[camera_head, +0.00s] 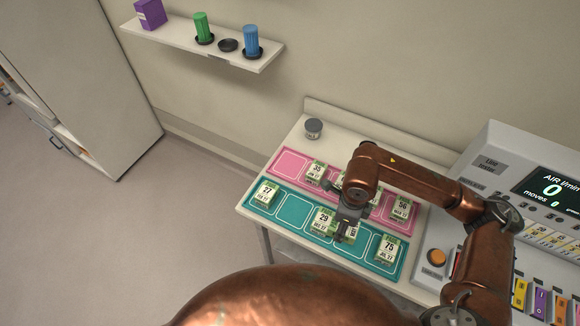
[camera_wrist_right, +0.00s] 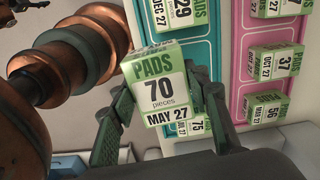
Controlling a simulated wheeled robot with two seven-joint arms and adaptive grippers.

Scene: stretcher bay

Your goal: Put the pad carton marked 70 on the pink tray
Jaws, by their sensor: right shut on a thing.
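My right gripper (camera_head: 347,228) is shut on the pad carton marked 70 (camera_wrist_right: 160,88), a white and green box dated MAY 27. Its label faces the wrist camera, with a finger on either side. In the head view the gripper is over the teal tray and mostly hides the carton; I cannot tell whether it touches the tray. The pink tray (camera_head: 283,172) lies behind the teal one, and also shows in the wrist view (camera_wrist_right: 236,88). Its leftmost slot is empty; cartons 35 (camera_head: 315,172) and 56 (camera_head: 402,207) stand on it. My left gripper is not in view.
The teal tray (camera_head: 272,211) holds cartons 27 (camera_head: 267,194), 29 (camera_head: 323,219) and 75 (camera_head: 387,248), with an empty slot beside 27. Carton 37 (camera_wrist_right: 277,63) is on the pink tray. A grey jar (camera_head: 313,128) stands behind. A console (camera_head: 490,166) stands at right.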

